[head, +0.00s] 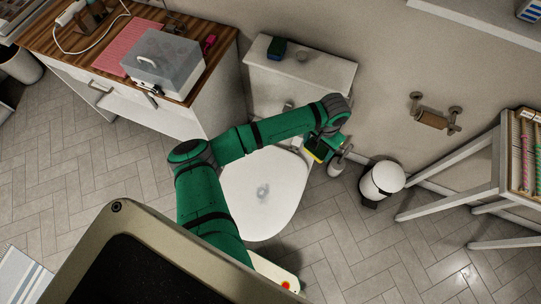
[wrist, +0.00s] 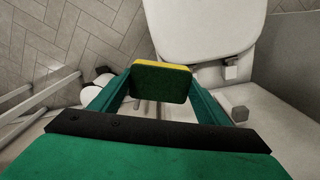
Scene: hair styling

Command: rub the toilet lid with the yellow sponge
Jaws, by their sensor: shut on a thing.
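The white toilet lid (head: 250,210) lies flat in the middle of the head view, with a grey smudge near its centre. Its rounded part also shows at the top of the wrist view (wrist: 205,25). My gripper (head: 322,146) is just right of the lid's rear part. It is shut on the yellow sponge (head: 315,154), which has a dark green side and a yellow edge. In the wrist view the sponge (wrist: 160,84) sits between the two green fingers, beside the lid. I cannot tell its exact height or whether it touches anything.
The toilet tank (head: 320,76) stands behind, with a blue and green object (head: 276,48) on top. A white bin (head: 383,180) and brush holder (head: 337,166) stand to the right. A cabinet (head: 212,85) with a grey box is left, a white rack (head: 490,165) far right.

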